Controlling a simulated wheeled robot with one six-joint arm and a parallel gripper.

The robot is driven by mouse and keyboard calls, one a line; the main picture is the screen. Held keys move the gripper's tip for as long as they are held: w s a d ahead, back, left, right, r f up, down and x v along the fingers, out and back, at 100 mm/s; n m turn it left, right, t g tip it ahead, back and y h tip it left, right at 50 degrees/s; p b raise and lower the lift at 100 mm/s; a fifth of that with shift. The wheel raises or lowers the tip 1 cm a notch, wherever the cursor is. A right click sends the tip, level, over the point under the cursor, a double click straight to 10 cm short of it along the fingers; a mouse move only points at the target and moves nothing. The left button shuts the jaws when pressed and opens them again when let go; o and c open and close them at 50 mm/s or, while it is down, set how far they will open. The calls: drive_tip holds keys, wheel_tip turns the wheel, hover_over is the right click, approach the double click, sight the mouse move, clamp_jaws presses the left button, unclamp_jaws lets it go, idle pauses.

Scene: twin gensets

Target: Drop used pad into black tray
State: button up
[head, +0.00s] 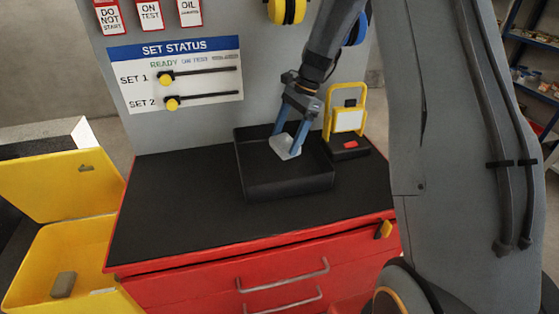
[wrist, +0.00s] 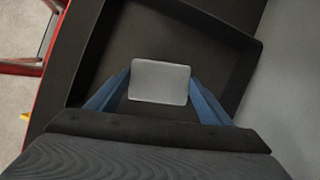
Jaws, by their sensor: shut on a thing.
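The used pad is a light grey rounded rectangle (head: 285,147), held between the blue fingers of my gripper (head: 289,140). The pad also shows in the wrist view (wrist: 160,82), with a blue finger at each side. The black tray (head: 290,187) stands on the dark top of a red cabinet. My gripper is shut on the pad and points down over the tray's inside. I cannot tell whether the pad touches the tray floor. The tray's floor and walls (wrist: 215,30) surround the pad in the wrist view.
A yellow work lamp (head: 348,120) stands just right of the tray. A grey panel with a set status board (head: 175,75) rises behind. An open yellow bin (head: 75,265) holding a grey-brown block (head: 63,284) is at left. The cabinet top (head: 170,205) left of the tray is clear.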

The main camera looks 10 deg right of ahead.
drive_tip(key=o, duration=1.1)
drive_tip(key=shift+r, duration=0.1)
drive_tip(key=b+v, duration=0.2)
drive_tip(key=v, duration=0.5)
drive_tip(key=shift+d+r, duration=0.2)
drive_tip(key=shift+r, duration=0.05)
drive_tip(key=s+a+f+n+h, duration=0.1)
drive_tip(key=s+f+n, duration=0.1)
drive_tip(key=s+n, duration=0.3)
drive_tip(key=s+a+f+n+t+h, duration=0.1)
drive_tip(key=s+n, duration=0.4)
drive_tip(key=s, duration=0.7)
drive_tip(key=s+a+f+n+t+h, duration=0.1)
drive_tip(key=s+f+n, duration=0.3)
drive_tip(key=s, duration=0.5)
drive_tip(key=shift+a+n+h, duration=0.3)
drive_tip(key=shift+n+h, duration=0.2)
drive_tip(key=shift+h, duration=0.1)
